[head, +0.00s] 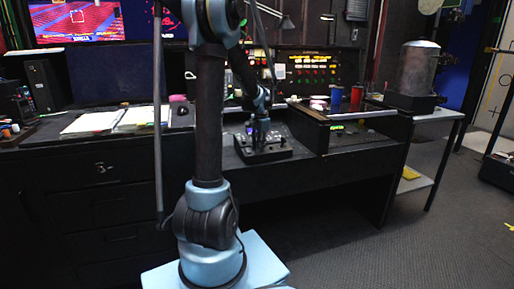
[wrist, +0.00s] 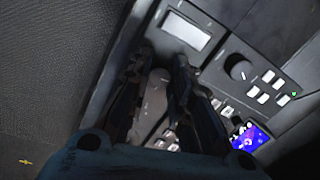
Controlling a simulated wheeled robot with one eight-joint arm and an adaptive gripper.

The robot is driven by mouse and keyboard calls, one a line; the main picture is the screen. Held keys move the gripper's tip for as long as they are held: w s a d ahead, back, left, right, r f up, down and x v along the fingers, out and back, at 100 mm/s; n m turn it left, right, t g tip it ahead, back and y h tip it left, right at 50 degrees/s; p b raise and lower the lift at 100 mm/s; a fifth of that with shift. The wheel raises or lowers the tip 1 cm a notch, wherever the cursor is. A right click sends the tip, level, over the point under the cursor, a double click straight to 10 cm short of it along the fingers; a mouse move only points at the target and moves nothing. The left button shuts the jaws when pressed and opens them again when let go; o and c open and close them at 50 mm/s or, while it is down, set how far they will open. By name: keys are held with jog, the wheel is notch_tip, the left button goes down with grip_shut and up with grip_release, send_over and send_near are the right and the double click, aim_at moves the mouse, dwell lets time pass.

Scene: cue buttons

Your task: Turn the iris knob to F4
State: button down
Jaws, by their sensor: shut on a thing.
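My gripper (head: 260,136) points down onto a black control panel (head: 282,154) on the desk in the head view. In the wrist view my gripper (wrist: 163,57) has its two dark fingers over the panel (wrist: 208,80), shut on what seems to be the iris knob. The fingers hide most of the held knob, and I cannot read its setting. A separate dark round knob (wrist: 238,70) stands on the panel to the right of the fingers, clear of them.
Around the fingers are a pale display window (wrist: 186,31), white buttons (wrist: 264,98) and a small lit screen (wrist: 250,138). In the head view, a red can (head: 356,98) and a blue can (head: 337,100) stand behind the panel to the right. Open papers (head: 92,123) lie left.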

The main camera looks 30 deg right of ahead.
jog(key=shift+w+n, duration=0.15)
jog(key=shift+n, duration=2.65)
jog(key=c, duration=1.7)
grip_release()
notch_tip(320, 180, up, 12)
jog(key=s, duration=0.1)
jog(key=shift+s, duration=0.25)
jog(key=shift+a, duration=0.1)
